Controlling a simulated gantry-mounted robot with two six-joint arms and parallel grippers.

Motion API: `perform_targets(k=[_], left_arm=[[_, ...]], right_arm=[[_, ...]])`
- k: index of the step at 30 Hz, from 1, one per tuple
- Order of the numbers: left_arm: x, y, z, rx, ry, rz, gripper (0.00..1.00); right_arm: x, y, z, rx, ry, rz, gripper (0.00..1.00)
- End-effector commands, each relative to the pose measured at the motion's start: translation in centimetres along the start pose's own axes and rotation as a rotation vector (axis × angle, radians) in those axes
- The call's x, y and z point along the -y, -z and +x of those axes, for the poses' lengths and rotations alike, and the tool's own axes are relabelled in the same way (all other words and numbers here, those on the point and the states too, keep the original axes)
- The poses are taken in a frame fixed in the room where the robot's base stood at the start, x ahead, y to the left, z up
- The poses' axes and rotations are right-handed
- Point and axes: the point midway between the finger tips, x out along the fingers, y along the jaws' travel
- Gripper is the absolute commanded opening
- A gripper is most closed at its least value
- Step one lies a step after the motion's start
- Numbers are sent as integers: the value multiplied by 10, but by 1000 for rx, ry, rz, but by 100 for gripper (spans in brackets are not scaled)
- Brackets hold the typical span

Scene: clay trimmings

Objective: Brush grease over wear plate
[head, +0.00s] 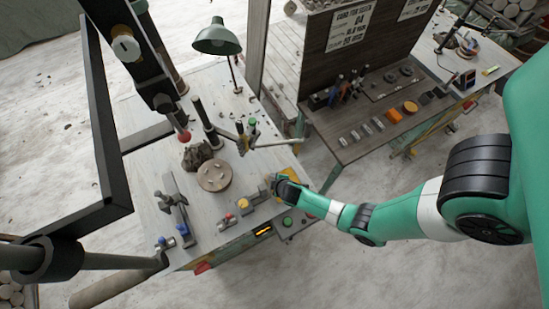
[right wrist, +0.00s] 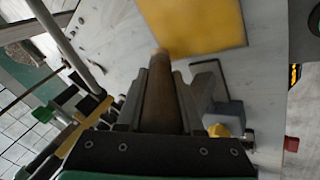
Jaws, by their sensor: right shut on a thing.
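My right gripper (head: 277,186) reaches in from the right over the bench's right part. In the right wrist view my right gripper (right wrist: 162,88) is shut on a brown wooden handle (right wrist: 161,62), likely the brush's. The handle points toward a flat yellow plate (right wrist: 192,24); its tip overlaps the plate's edge in the picture, and I cannot tell if they touch. No bristles can be made out. In the head view the yellow plate (head: 290,173) shows partly beside the gripper. I cannot tell whether it is the wear plate. My left gripper is not in view.
A round brown disc (head: 214,174) and dark clay trimmings (head: 197,155) lie on the bench (head: 238,190). A green lamp (head: 217,37) stands behind. A green button (head: 287,221) is at the front edge. Metal clamps (head: 176,210) stand at left. A second bench (head: 345,150) holds several tools.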

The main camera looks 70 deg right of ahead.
Motion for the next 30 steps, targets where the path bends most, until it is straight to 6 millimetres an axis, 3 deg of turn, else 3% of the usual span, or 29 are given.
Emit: perform_targets(k=[2,6,21,30], left_arm=[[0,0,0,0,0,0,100],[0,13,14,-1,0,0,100],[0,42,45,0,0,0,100],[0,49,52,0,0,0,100]], right_arm=[[-1,2,2,-1,0,0,0],[-12,10,-22,-4,5,-4,0],[-31,28,-58,-8,7,-11,0],[-35,32,-67,-9,8,-14,0]])
